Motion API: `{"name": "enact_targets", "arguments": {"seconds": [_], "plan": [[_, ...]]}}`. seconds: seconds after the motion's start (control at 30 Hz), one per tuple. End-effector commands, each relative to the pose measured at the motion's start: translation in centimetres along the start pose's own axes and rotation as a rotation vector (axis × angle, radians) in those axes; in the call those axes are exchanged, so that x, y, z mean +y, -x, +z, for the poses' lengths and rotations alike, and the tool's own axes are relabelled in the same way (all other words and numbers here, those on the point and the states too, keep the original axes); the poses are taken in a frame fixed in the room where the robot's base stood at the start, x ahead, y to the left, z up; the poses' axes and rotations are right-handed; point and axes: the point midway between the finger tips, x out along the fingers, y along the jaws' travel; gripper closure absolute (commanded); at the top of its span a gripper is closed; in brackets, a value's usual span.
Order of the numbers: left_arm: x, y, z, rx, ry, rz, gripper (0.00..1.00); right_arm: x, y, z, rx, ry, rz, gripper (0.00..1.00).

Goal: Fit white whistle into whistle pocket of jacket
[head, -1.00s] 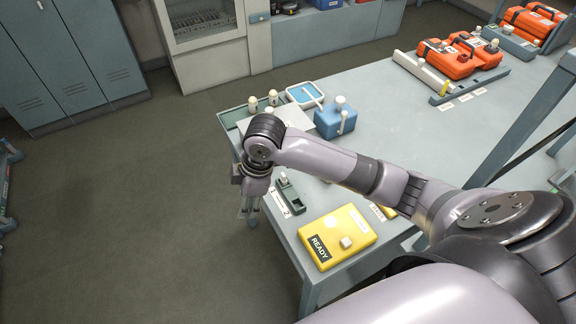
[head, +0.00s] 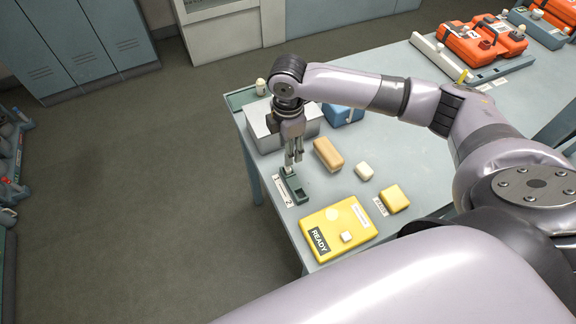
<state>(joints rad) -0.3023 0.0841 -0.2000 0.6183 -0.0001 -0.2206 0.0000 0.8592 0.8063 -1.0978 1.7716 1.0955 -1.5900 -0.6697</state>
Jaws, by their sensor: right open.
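My right gripper (head: 292,165) points down, open, with its fingertips over the far end of a small dark green holder (head: 296,189) on the table. I cannot tell whether anything is between the fingers, as they hide that end of the holder. A yellow box-like pack (head: 325,218) with a READY label lies at the near table corner, with a small pale block (head: 346,237) on it. A small white block (head: 364,171) lies farther right. I cannot tell for sure which piece is the whistle, and no pocket is clearly visible. My left gripper is out of view.
On the table (head: 392,145) are a tan block (head: 327,154), a smaller yellow block (head: 395,198) and a blue container (head: 345,114). A grey box (head: 261,129) stands behind my gripper. Orange cases (head: 470,46) stand at the far right. The table's left edge is close to the holder.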

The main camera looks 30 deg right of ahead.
Motion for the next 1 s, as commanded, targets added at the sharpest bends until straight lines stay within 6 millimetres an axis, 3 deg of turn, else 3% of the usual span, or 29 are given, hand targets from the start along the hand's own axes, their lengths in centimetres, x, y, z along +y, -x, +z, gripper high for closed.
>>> {"name": "enact_targets", "arguments": {"seconds": [0.27, 0.6, 0.9, 1.0], "plan": [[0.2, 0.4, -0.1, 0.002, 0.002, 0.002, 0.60, 0.0, -2.3, 0.0, 0.000, -0.001, 0.000, 0.58], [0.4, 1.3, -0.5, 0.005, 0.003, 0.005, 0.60, 0.0, -7.0, 0.0, 0.000, -0.001, 0.000, 0.58], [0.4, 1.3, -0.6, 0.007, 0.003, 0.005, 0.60, 0.0, -7.7, -0.1, 0.001, 0.000, 0.002, 0.58], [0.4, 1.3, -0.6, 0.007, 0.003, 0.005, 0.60, 0.0, -7.6, -0.1, 0.001, 0.000, 0.002, 0.64]]}}
